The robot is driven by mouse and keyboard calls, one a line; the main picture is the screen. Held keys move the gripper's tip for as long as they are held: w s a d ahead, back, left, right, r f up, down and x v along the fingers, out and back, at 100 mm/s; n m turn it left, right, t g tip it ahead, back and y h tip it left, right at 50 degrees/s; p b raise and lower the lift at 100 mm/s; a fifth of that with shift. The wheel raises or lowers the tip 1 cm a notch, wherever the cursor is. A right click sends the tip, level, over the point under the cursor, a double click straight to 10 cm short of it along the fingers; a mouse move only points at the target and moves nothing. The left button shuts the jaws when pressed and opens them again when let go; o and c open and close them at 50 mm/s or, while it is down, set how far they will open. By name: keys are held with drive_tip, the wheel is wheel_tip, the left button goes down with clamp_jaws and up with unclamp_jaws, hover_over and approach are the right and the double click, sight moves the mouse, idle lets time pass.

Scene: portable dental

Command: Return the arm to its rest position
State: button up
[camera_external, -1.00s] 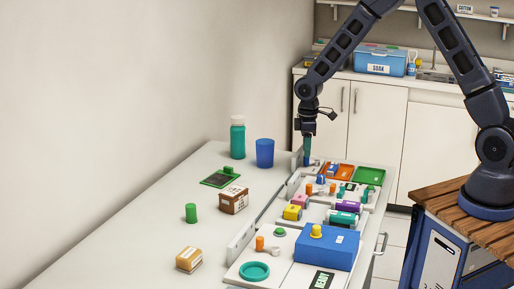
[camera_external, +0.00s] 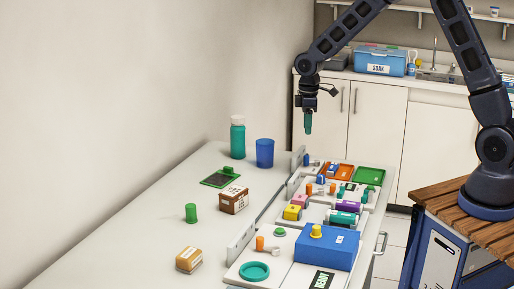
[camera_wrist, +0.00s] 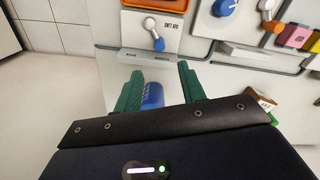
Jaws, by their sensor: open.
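My gripper (camera_external: 308,123) hangs fingers-down in the air above the far end of the table, in front of the white cabinet doors. Its green fingers also show in the wrist view (camera_wrist: 158,92), spread apart with nothing held between them. In the wrist view the blue cup (camera_wrist: 152,95) shows well below, in the gap between the fingers. In the external view the blue cup (camera_external: 265,153) stands on the table, below and left of my gripper, apart from it.
A divided tray station (camera_external: 243,238) with small coloured parts and a blue box (camera_external: 327,247) lines the table's right side. A green bottle (camera_external: 237,137), a brown box (camera_external: 234,200) and a tan box (camera_external: 189,260) stand left. The air around my gripper is clear.

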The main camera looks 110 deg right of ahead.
drive_tip(key=w+a+r+n+h, duration=0.1)
drive_tip(key=w+a+r, duration=0.1)
drive_tip(key=a+r, duration=0.6)
drive_tip(key=w+a+r+t, duration=0.15)
drive_tip(key=a+r, duration=0.25)
drive_tip(key=a, duration=0.7)
drive_tip(key=w+a+r+n+h, duration=0.1)
drive_tip(key=w+a+r, duration=0.1)
drive_tip(key=a+r, duration=0.65)
drive_tip(key=s+a+r+n+t, duration=0.1)
drive_tip(key=s+a, duration=0.4)
drive_tip(key=a, duration=0.4)
drive_tip(key=s+a+r+n+t+y, duration=0.1)
drive_tip(key=s+a, duration=0.5)
drive_tip(key=a, duration=0.2)
drive_tip(key=s+a+r+t+y, duration=0.1)
drive_tip(key=s+a+r, duration=0.1)
drive_tip(key=s+a, duration=0.3)
drive_tip(key=a, duration=0.4)
drive_tip(key=shift+s+a+n, duration=0.3)
drive_tip(key=shift+s+n, duration=0.05)
drive_tip(key=shift+n, duration=0.05)
